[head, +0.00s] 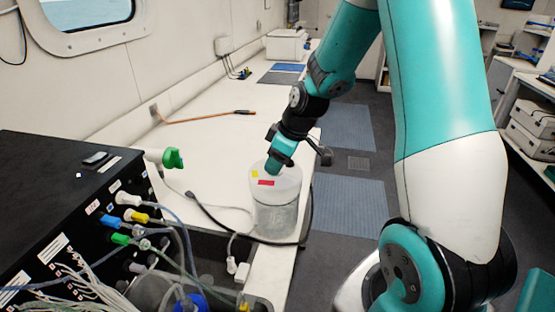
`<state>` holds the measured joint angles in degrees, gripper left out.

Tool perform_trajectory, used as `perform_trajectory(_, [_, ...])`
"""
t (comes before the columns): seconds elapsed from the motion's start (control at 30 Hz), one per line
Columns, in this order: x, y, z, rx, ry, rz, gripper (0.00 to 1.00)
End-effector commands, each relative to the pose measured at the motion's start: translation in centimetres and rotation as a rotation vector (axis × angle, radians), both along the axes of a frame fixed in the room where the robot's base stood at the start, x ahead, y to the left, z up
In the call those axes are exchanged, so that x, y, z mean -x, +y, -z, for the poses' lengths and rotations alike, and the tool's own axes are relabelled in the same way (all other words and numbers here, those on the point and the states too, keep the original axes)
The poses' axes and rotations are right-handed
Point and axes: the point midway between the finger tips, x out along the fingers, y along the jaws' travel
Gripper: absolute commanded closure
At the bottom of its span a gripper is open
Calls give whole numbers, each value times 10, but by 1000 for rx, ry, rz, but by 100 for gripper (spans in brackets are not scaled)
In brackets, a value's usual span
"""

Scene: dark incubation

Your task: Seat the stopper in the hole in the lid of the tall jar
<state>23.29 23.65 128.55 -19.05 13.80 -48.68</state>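The tall jar (276,217) is a clear, cloudy vessel standing upright near the right edge of the white bench. Its whitish lid (289,180) bears a small yellow label and a red label. My gripper (273,172) points down at the lid from above, its tip over or at the back part of the lid. I cannot tell whether it touches the lid. The fingertips are small and dark, and whether they are open or shut does not show. I cannot make out the stopper or the hole; the gripper may hide both.
A black box (60,185) with several plugs and cables fills the left front. A dark cable (213,218) runs by the jar.

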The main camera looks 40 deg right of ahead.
Motion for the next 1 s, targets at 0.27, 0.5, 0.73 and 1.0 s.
perform_trajectory(0.27, [1, -2, -5, 0, -3, 1, 54])
perform_trajectory(0.5, [15, -12, -46, 4, -8, 3, 54])
perform_trajectory(0.73, [34, -24, -101, 5, -8, 4, 54])
perform_trajectory(1.0, [51, -34, -148, 2, -3, 2, 54])
